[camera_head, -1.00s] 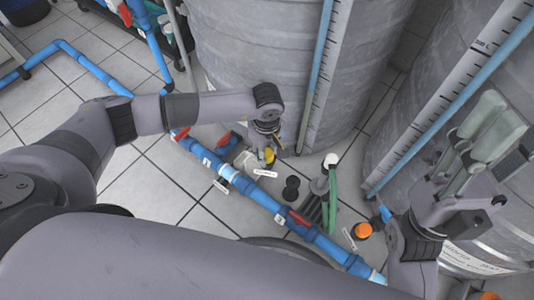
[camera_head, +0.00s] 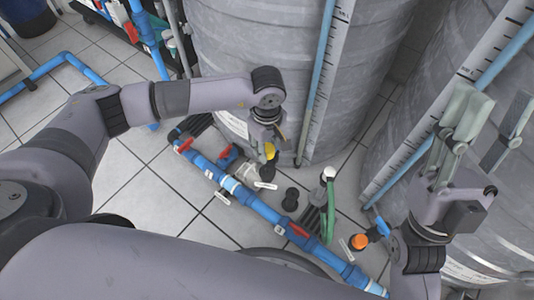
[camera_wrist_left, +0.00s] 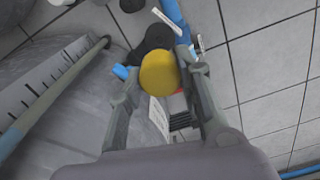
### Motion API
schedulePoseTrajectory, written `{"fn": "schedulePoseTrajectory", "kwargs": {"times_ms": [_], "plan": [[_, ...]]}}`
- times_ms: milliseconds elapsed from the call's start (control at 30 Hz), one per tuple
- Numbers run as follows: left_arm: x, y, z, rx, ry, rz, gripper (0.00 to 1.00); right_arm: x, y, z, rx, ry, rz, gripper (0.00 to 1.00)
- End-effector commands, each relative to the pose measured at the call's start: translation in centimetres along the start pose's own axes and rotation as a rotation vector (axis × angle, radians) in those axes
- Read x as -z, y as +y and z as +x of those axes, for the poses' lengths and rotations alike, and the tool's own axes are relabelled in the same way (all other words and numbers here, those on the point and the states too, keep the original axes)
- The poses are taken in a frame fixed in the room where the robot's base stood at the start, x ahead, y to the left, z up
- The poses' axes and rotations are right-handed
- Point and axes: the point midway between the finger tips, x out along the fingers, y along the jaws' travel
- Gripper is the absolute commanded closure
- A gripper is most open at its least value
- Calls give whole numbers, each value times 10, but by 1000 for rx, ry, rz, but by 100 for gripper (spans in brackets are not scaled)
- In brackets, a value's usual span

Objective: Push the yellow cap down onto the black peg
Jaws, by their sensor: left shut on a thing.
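The yellow cap (camera_head: 270,151) is held in my left gripper (camera_head: 268,146), above the floor beside the grey tank. In the left wrist view, the round yellow cap (camera_wrist_left: 159,73) sits between the two fingers of my left gripper (camera_wrist_left: 156,76). What looks like the black peg (camera_head: 291,194) stands on the floor to the lower right of the cap in the head view. Dark round parts, probably the peg (camera_wrist_left: 158,37), show just beyond the cap in the left wrist view. The cap is apart from the peg. My right gripper (camera_head: 490,125) is raised at the right, open and empty.
A blue pipe (camera_head: 262,209) with red valve handles runs diagonally across the floor. A green hose (camera_head: 331,212) and an orange cap (camera_head: 358,241) lie right of the peg. Large grey tanks (camera_head: 270,60) stand behind. Tiled floor is open left of the pipe.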

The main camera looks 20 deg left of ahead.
Motion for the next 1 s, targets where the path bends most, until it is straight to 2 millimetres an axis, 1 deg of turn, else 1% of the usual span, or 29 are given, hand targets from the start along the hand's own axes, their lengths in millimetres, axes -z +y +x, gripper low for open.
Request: {"fn": "schedulePoseTrajectory", "kwargs": {"times_ms": [33,100,200,300,400,500,633,1000], "plan": [[0,0,-15,-2,2,1,83,-13,1,4,-2,-80,-5,60],[0,1,-31,-3,1,0,83,-34,3,3,-4,-194,-11,60],[1,0,-50,-2,2,0,83,-61,6,-2,-9,-337,-19,60],[0,0,-67,-2,2,0,83,-81,9,-10,-13,-457,-25,60],[0,0,-79,-1,0,-1,83,-96,12,-18,-16,-549,-29,60],[0,0,-88,0,2,0,83,-106,13,-25,-19,-612,-32,60],[0,0,-93,1,0,0,83,-113,14,-30,-21,-656,-34,60],[0,0,-94,1,0,0,83,-115,14,-32,-22,-667,-34,60]]}}
